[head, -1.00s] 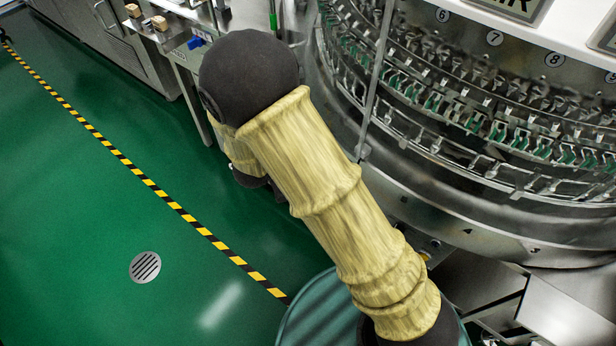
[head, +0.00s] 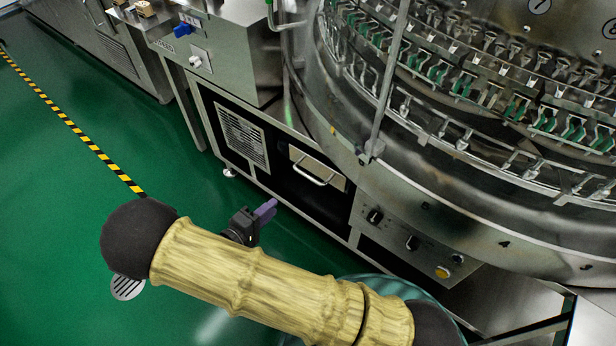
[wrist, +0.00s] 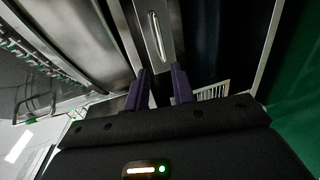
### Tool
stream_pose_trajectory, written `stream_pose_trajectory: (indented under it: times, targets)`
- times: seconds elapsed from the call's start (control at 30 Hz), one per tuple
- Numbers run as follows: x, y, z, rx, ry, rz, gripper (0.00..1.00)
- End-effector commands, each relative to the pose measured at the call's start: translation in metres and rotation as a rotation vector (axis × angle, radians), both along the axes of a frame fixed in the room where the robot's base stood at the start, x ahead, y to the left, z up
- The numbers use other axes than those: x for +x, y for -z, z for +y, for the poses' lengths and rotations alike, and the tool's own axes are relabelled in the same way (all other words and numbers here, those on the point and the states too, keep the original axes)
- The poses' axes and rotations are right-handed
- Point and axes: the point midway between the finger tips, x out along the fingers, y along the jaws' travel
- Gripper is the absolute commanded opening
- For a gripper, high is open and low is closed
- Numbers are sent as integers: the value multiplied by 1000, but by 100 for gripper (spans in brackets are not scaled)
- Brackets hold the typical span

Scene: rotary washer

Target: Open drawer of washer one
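The washer's drawer (head: 300,190) has a dark front low on the machine, with a bright metal plate and a bar handle (head: 313,172). The handle also shows in the wrist view (wrist: 157,38), upright in the picture, beyond my fingertips. My gripper (head: 268,208) has purple fingers and is in front of the drawer, to the lower left of the handle and apart from it. In the wrist view my gripper (wrist: 159,75) is open, with an empty gap between the fingers. The drawer looks shut.
A vented panel (head: 241,138) is left of the drawer. A panel with knobs and a yellow button (head: 442,271) is to its right. The round washer with rows of metal clips (head: 480,120) rises above. Green floor (head: 60,220) is free at the left.

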Motion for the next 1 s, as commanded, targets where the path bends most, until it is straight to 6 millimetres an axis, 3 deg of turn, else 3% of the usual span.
stream_pose_trajectory:
  times: [0.27,1.0]
  targets:
    - [24,8,-19,-1,2,-2,25]
    - [122,34,-97,1,3,-1,25]
